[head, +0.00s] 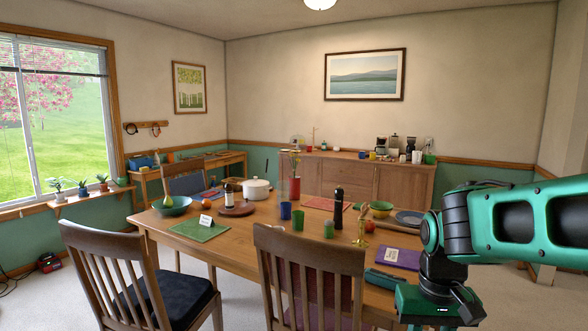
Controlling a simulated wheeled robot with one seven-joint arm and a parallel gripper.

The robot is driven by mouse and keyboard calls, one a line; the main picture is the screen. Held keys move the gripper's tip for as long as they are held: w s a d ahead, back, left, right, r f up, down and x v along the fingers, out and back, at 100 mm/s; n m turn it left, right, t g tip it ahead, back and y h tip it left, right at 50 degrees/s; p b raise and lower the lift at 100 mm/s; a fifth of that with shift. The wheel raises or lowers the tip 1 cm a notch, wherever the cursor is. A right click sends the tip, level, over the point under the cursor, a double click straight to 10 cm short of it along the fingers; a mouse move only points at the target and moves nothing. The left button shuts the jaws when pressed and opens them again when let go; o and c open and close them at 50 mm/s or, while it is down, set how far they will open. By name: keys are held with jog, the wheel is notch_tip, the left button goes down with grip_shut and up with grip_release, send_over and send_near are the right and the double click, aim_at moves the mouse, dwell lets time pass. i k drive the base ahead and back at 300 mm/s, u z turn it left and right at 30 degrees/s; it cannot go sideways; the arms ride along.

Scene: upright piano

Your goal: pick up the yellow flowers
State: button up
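I cannot clearly make out yellow flowers. A tall red vase (294,187) stands on the dining table (240,257), with thin stems (294,160) rising from it; their blooms are too small to tell the colour. A small yellowish, brass-looking object (362,232) with something thin rising from it stands near the table's right end; I cannot tell what it is. My green and black arm reaches in from the right, and its wrist hangs at the lower right, beside the table's right end. My gripper's fingers are not visible, so I cannot tell their state.
Two wooden chairs (140,270) (300,262) stand at the table's near side. A dark pepper mill (338,208), cups and bowls crowd the table. A sideboard (350,178) stands at the back wall. Potted plants (81,188) line the left window shelf.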

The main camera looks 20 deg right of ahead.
aim_at(296, 159)
jog(key=z, duration=2.15)
jog(key=i, duration=4.8)
